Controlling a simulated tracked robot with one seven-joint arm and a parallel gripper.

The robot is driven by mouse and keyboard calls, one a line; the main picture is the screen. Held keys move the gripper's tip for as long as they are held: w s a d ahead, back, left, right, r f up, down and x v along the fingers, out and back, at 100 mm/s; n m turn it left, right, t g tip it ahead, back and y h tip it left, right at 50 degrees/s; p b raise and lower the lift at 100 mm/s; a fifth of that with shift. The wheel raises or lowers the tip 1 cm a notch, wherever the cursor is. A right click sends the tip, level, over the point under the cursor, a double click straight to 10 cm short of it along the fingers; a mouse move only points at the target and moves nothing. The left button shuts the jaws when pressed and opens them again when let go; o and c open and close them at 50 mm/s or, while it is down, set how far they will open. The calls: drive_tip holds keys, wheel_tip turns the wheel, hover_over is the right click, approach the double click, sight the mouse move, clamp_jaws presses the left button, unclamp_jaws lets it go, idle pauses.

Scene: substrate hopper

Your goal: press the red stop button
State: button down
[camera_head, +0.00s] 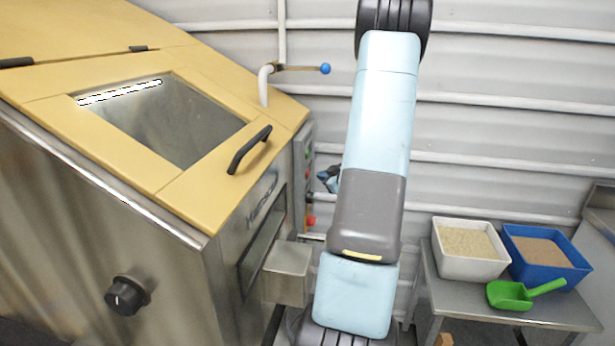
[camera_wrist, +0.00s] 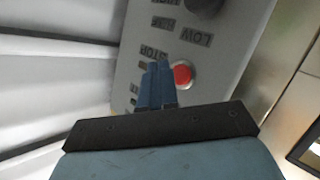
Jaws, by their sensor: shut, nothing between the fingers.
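The red stop button (camera_wrist: 182,75) sits in a pale ring on a grey control panel (camera_wrist: 215,55), with upside-down lettering beside it. In the head view the red button (camera_head: 311,221) shows low on the narrow panel (camera_head: 303,165) at the hopper's right side. My gripper (camera_wrist: 158,66) is shut and empty, its blue fingers together. In the wrist view the fingertips are just left of the button, overlapping the panel. Whether they touch the panel cannot be told. In the head view part of my gripper (camera_head: 327,178) shows beside the panel, above the button; my arm hides the rest.
The steel hopper (camera_head: 60,215) with its yellow lid and black handle (camera_head: 248,150) fills the left. A blue-tipped lever (camera_head: 324,69) stands behind it. At right a table (camera_head: 445,295) carries a white tub (camera_head: 470,270), a blue tub (camera_head: 545,280) and a green scoop (camera_head: 510,296).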

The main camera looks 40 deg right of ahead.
drive_tip(key=s+d, duration=0.2)
drive_tip(key=s, duration=0.1)
drive_tip(key=shift+d, duration=0.25)
idle(0.9)
